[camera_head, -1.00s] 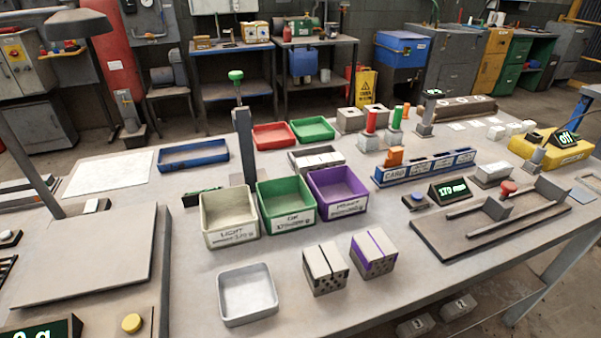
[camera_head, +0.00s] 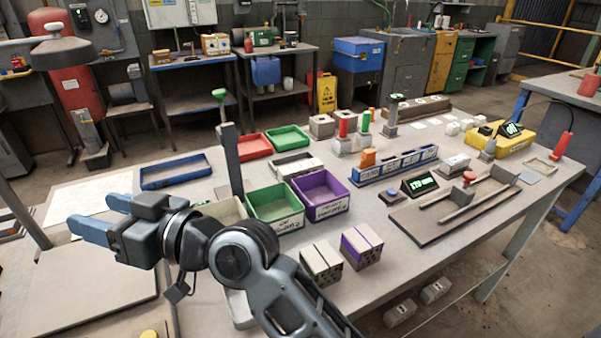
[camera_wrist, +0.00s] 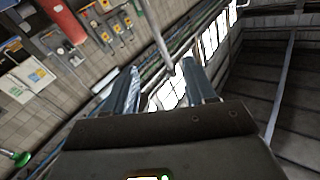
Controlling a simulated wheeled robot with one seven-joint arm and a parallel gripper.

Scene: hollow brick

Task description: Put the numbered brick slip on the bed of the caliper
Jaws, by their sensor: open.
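The caliper's dark bed (camera_head: 425,229) lies at the right of the table, with an upright jaw and a sliding block on it; its middle looks bare. Its lit display (camera_head: 420,185) stands behind. I cannot tell which piece is the numbered slip, as no number is readable. Pale slips lie in a small grey tray (camera_head: 293,165), and small pale blocks (camera_head: 467,125) stand at the back right. My gripper (camera_head: 80,217) is open and empty, raised over the table's left side, far from the caliper. Its spread fingers also show in the wrist view (camera_wrist: 160,88), with only wall and windows beyond.
Green (camera_head: 274,207), purple (camera_head: 321,197) and cream bins stand mid-table; my arm partly covers the cream one and a metal tray. Two slotted bricks (camera_head: 361,246) stand at the front. A post (camera_head: 231,160) with a green knob rises behind the bins. A blue rack (camera_head: 395,168) stands behind the display.

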